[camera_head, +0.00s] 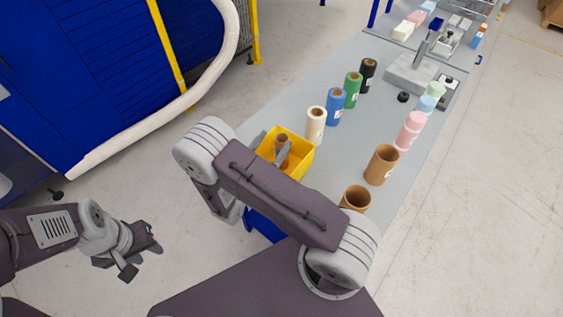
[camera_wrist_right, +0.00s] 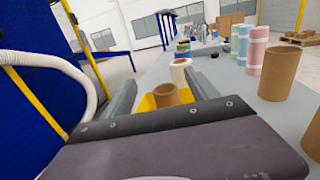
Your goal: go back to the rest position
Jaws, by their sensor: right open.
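My left gripper (camera_head: 142,254) hangs above the floor at the lower left of the head view, its fingers apart with nothing between them. My right arm folds across the middle, and its forearm hides most of the right gripper. One grey finger shows over the yellow bin (camera_head: 303,166), beside a brown tube (camera_head: 282,139) standing in it. In the right wrist view the right gripper (camera_wrist_right: 162,78) is open. The yellow bin (camera_wrist_right: 147,103) and the brown tube (camera_wrist_right: 165,95) show beyond and between its fingers; I cannot tell whether they touch.
The grey table (camera_head: 350,170) holds white (camera_head: 316,126), blue (camera_head: 335,107), green and black rolls. Pink rolls (camera_head: 410,130) and a cardboard tube (camera_head: 381,165) stand on its right side. A blue cabinet and a white hose (camera_head: 150,130) are at left. Floor between them is free.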

